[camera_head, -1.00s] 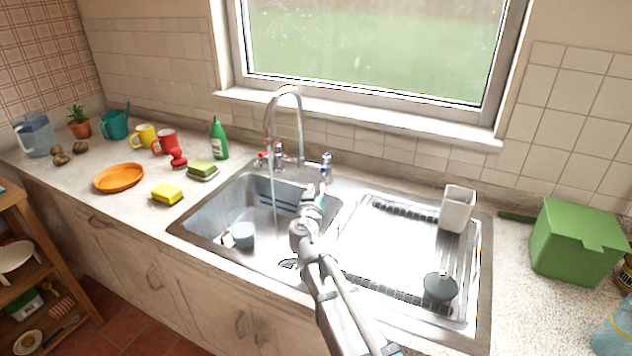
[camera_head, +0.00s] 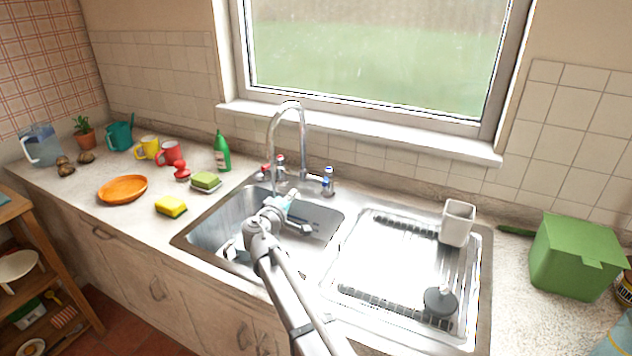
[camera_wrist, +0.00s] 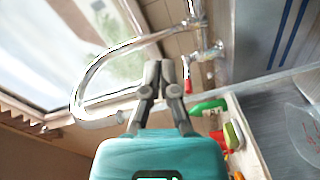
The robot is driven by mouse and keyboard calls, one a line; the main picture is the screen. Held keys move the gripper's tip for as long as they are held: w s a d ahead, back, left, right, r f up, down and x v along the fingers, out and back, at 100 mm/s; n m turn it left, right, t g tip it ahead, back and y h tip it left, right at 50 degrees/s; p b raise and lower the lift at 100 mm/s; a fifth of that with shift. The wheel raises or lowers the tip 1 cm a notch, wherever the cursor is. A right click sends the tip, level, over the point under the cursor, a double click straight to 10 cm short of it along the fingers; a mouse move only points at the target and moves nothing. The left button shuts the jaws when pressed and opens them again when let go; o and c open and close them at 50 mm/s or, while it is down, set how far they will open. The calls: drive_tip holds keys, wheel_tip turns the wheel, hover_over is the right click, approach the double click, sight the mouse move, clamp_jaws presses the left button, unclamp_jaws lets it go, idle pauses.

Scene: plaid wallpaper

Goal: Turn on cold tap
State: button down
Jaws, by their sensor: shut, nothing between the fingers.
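The cold tap (camera_head: 328,181), marked blue, stands at the back of the sink, right of the tall curved chrome spout (camera_head: 302,135). The red-marked hot tap (camera_head: 265,171) is on the spout's left. My gripper (camera_head: 288,197) is shut and empty above the left basin, in front of the spout and to the left of the cold tap, not touching it. In the wrist view my closed fingers (camera_wrist: 160,68) show with the spout (camera_wrist: 88,85) to their left and a red tap handle (camera_wrist: 188,86) close to their right. Whether water runs is unclear now.
A drainer (camera_head: 405,265) with a white cup (camera_head: 457,223) lies right of the basin. A green bottle (camera_head: 221,152), green sponge (camera_head: 206,180) and yellow sponge (camera_head: 171,206) stand left of it. A green box (camera_head: 575,258) is at the right. The window sill is behind.

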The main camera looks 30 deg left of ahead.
sight(327, 177)
drive_tip(key=shift+s+a+r+n+h, duration=0.1)
drive_tip(key=shift+s+a+n+h, duration=0.25)
drive_tip(key=shift+n, duration=0.25)
drive_tip(key=shift+w+a, duration=0.1)
drive_tip(key=shift+w, duration=0.1)
drive_tip(key=w+d+f+b, duration=0.1)
drive_tip(key=w+d, duration=0.1)
drive_tip(key=w, duration=0.9)
drive_tip(key=shift+d+f, duration=0.15)
drive_tip(key=shift+d, duration=0.15)
